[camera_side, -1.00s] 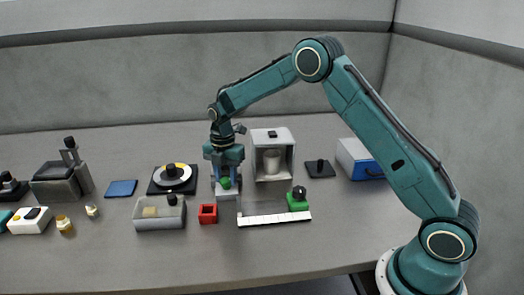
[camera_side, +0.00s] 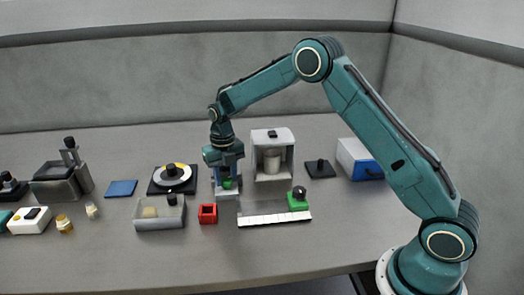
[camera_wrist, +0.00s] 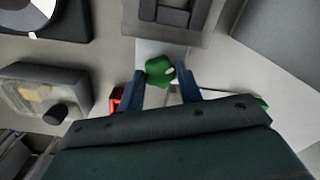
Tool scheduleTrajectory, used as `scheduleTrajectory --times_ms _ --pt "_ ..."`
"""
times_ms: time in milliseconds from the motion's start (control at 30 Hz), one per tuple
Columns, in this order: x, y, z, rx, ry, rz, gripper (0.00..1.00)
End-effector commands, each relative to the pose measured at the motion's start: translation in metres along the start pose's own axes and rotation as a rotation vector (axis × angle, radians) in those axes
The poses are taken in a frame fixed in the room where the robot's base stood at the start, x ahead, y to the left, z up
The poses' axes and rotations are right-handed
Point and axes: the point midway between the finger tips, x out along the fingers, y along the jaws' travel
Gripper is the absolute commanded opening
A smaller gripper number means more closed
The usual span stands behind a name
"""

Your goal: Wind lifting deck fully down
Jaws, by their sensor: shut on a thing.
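My gripper (camera_wrist: 160,88) points down over a pale grey block (camera_side: 228,194) in the side view. Its two blue fingers are shut on a green lobed knob (camera_wrist: 160,71) on that block. The knob (camera_side: 227,184) shows partly between the fingers in the side view. Behind the knob, the wrist view shows a grey frame with a dark inner piece (camera_wrist: 174,16); this may be the lifting deck, but it is cut off by the picture edge. I cannot tell the deck's height.
A grey cabinet (camera_side: 273,134) with a pale cylinder (camera_side: 273,160) stands close to the right. A small red box (camera_side: 208,214), a grey tray (camera_side: 160,223) and a turntable (camera_side: 172,179) lie left. A white strip with a green block (camera_side: 298,203) lies front right.

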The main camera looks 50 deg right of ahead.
Motion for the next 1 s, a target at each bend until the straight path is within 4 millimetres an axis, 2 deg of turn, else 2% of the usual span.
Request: scheduleTrajectory --times_ms 300,733,767,833,1000 --pt "-0.0004 0.0005 -0.0003 -0.111 0.001 0.001 0.12" --pt "-0.0004 0.0004 -0.0004 -0.12 0.001 0.0 0.12" --pt "-0.0003 0.0004 -0.0005 -0.12 0.001 0.0 0.41" --pt "-0.0003 0.0003 -0.0004 -0.119 0.001 0.0 0.55" --pt "-0.0002 0.0002 -0.0003 -0.118 0.001 0.0 0.57"
